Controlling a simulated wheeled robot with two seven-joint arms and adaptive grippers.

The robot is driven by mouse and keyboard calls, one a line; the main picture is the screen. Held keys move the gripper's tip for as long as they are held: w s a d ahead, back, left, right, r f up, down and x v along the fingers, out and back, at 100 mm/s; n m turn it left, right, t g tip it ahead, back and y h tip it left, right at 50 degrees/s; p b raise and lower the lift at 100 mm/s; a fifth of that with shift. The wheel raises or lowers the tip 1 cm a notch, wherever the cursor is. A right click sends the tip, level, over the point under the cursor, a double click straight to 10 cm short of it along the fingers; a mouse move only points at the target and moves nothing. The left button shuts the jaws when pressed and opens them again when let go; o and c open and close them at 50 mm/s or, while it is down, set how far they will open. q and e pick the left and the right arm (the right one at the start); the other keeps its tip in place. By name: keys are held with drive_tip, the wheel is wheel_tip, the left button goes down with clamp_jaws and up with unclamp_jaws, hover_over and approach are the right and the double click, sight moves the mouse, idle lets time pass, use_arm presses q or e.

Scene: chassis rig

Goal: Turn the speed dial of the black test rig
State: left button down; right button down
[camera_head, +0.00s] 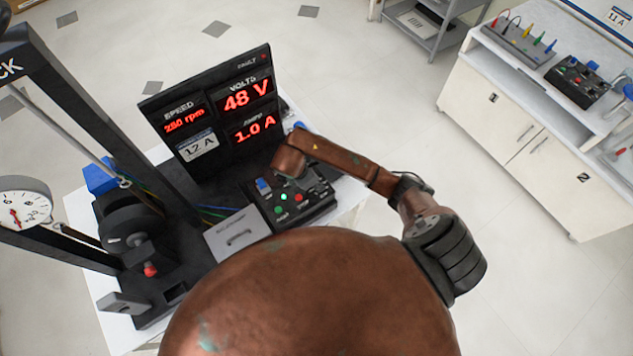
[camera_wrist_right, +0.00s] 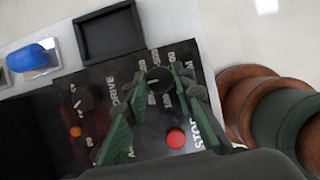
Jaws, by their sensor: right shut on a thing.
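The black test rig (camera_head: 207,180) stands on a white table in the head view. Its display reads 250 rpm, 48 V and 1.0 A. The control box (camera_head: 292,216) lies in front of the display, with a lit green button and a red button. In the right wrist view the black speed dial (camera_wrist_right: 160,84) sits above the red stop button (camera_wrist_right: 175,138), with printed numbers around it. My right gripper (camera_wrist_right: 157,72) is over the box, its two green fingers shut on the dial from both sides. In the head view my arm partly hides the dial area. My left gripper is not in view.
A second black knob (camera_wrist_right: 83,97) is left of the dial. A blue part (camera_wrist_right: 32,56) is at the upper left. A tall black frame and a round gauge (camera_head: 20,203) stand left of the box. A white cabinet (camera_head: 540,130) is at the right; the floor between is clear.

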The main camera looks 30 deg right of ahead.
drive_tip(key=c, duration=1.6)
unclamp_jaws()
drive_tip(key=shift+w+a+r, duration=0.15)
drive_tip(key=shift+a+r, duration=0.1)
drive_tip(key=shift+r, duration=0.25)
drive_tip(key=v, duration=1.1)
drive_tip(key=shift+d, duration=0.1)
